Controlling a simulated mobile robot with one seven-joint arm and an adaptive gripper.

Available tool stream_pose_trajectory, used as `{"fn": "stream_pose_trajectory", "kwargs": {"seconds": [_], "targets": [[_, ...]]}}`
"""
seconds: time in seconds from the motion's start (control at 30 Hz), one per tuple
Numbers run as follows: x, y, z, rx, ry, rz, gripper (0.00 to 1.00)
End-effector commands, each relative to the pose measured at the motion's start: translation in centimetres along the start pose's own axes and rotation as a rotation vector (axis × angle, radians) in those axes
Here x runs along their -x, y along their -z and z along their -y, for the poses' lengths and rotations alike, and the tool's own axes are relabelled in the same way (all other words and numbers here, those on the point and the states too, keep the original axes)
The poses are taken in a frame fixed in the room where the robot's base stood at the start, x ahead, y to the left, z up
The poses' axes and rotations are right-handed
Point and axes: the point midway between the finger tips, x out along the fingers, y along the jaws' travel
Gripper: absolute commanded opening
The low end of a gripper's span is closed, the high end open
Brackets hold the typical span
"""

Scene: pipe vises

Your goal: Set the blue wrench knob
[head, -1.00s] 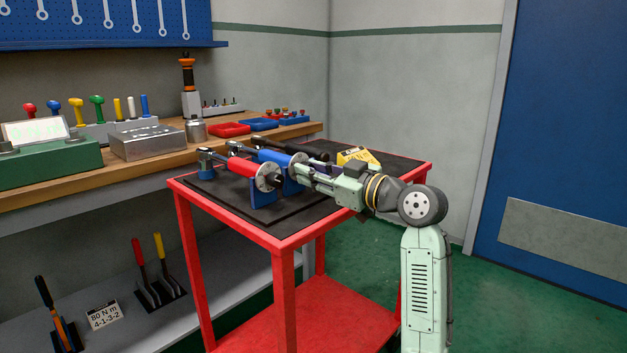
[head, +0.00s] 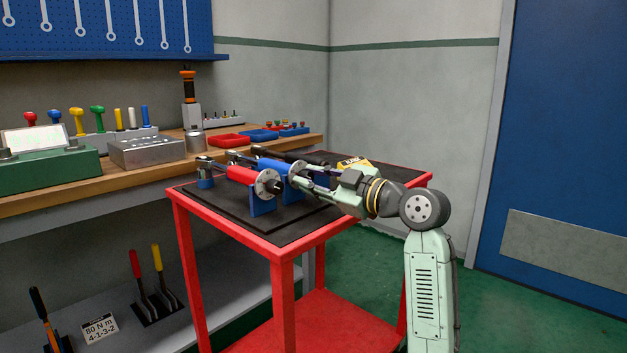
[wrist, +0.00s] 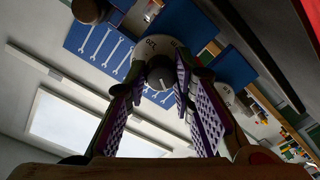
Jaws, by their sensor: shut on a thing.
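The blue wrench (head: 271,154) lies on the cart in a blue stand, with a white round dial (head: 296,168) at its near end. In the head view my gripper (head: 308,183) reaches to that end from the right and hides its knob. In the wrist view a dark knob (wrist: 159,76) with a light line on its face sits between my purple-padded fingers (wrist: 158,95). A pale dial (wrist: 155,44) with printed numbers stands behind it. My gripper is shut on this knob. The exact dial reading cannot be told.
The red wrench (head: 243,174) lies just left of the blue one, its black knob (head: 278,187) close to my fingers. A black-handled wrench (head: 301,157) lies behind. A yellow sign (head: 354,163) stands on the red cart (head: 283,249). The workbench (head: 150,176) is at the left.

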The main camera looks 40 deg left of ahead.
Motion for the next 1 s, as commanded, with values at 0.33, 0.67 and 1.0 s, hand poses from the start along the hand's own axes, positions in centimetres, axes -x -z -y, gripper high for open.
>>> {"fn": "stream_pose_trajectory", "kwargs": {"seconds": [0.33, 0.67, 1.0], "targets": [[0.0, 0.0, 0.0, -0.002, 0.001, 0.000, 0.32], [0.0, 0.0, 0.0, -0.002, 0.000, 0.000, 0.44], [2.2, 0.0, -0.1, -0.002, -0.003, 0.000, 0.44]]}}
